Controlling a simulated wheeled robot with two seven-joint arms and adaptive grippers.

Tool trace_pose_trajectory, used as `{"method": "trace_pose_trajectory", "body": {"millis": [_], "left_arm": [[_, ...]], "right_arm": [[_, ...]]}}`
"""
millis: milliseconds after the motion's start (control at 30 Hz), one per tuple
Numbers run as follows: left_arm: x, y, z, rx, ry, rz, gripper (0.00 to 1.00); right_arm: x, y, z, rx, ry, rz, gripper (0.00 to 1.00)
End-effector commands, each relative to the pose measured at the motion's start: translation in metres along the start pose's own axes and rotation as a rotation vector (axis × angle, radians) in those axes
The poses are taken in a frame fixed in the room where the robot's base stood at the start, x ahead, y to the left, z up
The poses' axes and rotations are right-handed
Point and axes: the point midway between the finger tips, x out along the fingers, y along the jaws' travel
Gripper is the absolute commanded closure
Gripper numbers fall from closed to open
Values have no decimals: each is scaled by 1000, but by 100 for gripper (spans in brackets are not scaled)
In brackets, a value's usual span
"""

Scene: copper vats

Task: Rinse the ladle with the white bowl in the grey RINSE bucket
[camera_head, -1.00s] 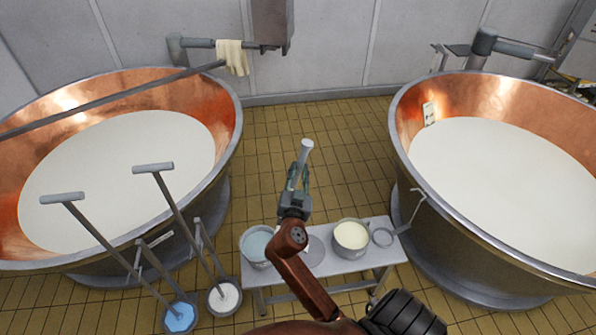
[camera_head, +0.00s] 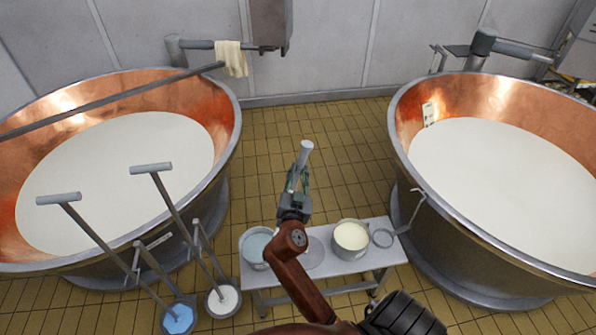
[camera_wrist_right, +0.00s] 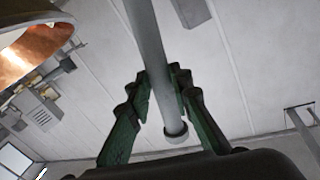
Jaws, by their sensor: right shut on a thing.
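My right gripper (camera_head: 296,190) is shut on a pale grey rod (camera_head: 305,152), held above the back of the bench. In the right wrist view the rod (camera_wrist_right: 152,65) passes between the green fingers; it has a capped end, and its other end runs out of frame. I see no bowl on it and cannot tell whether it is the ladle. A grey bucket with pale blue water (camera_head: 242,250) stands on the bench, left of my right arm; no RINSE label is readable. A white-filled round vessel (camera_head: 223,299) stands lower left with a T-handled shaft. My left gripper is not in view.
A blue-filled round vessel (camera_head: 179,318) with another T-handled shaft is lower left. Copper vats stand left (camera_head: 228,120) and right (camera_head: 402,110).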

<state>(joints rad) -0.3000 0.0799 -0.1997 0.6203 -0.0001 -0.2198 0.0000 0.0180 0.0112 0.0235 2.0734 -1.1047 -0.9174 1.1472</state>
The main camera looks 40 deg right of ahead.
Motion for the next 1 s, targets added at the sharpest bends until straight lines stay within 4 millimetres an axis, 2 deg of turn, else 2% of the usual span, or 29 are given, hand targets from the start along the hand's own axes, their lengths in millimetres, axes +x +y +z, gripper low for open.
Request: {"method": "trace_pose_trajectory", "body": {"millis": [200,633,1000], "left_arm": [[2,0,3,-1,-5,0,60],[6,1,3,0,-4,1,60],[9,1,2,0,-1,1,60]], "right_arm": [[-5,0,-1,0,2,-1,100],[14,-3,0,0,2,-1,100],[-2,0,0,1,2,-1,100]]}}
